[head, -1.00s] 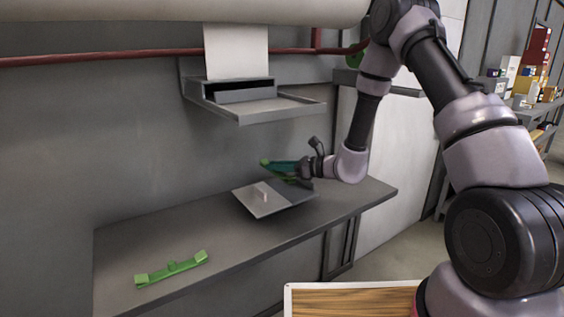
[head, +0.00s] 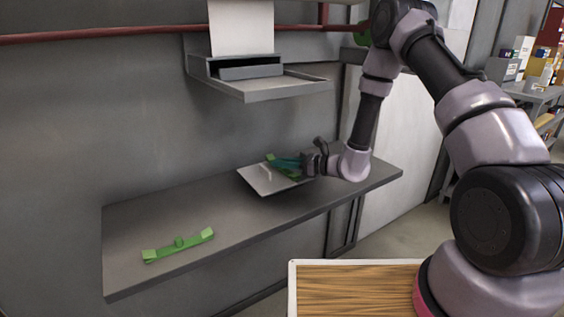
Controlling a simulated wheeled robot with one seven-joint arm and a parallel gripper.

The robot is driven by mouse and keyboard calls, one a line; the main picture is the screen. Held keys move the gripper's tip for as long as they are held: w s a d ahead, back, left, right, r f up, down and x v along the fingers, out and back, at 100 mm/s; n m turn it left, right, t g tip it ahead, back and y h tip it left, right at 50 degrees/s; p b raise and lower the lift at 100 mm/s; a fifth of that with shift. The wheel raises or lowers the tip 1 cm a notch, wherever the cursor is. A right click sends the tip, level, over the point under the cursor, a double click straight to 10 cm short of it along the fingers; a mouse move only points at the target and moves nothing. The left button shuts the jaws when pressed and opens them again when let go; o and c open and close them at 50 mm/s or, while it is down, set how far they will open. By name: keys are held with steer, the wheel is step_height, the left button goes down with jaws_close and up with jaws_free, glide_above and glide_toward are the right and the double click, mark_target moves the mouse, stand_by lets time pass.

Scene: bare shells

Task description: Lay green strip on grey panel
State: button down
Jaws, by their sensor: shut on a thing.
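The grey panel (head: 258,181) is a tilted square plate with a small upright peg, on the right part of the wall bench. My gripper (head: 287,163) is at the panel's far right side, shut on a green strip (head: 271,159). That strip lies over the panel's back right part; whether it touches the panel I cannot tell. The teal fingers hide its middle.
The grey bench (head: 150,215) is clear between the loose strip and the panel. A grey wall tray (head: 270,88) juts out above the panel. A wood-topped surface (head: 350,290) is at the bottom front. Stocked shelves (head: 540,90) stand far right.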

steer(key=c, duration=0.7)
jaws_free()
steer(key=v, duration=1)
steer(key=s+d+r+n+g+h, duration=0.1)
steer(key=s+r+n+g, duration=0.2)
steer(key=s+r+n, duration=0.45)
steer(key=s+d+r+n+g+h, duration=0.1)
steer(key=s+r+n+g+h, duration=0.2)
steer(key=r, duration=0.7)
steer(key=s+d+r+n+t+h, duration=0.7)
steer(key=s+d+r+h, duration=0.2)
steer(key=s+d+r, duration=0.3)
steer(key=d+r, duration=0.3)
steer(key=d, duration=0.1)
steer(key=shift+s+n, duration=0.35)
steer(key=shift+s, duration=0.05)
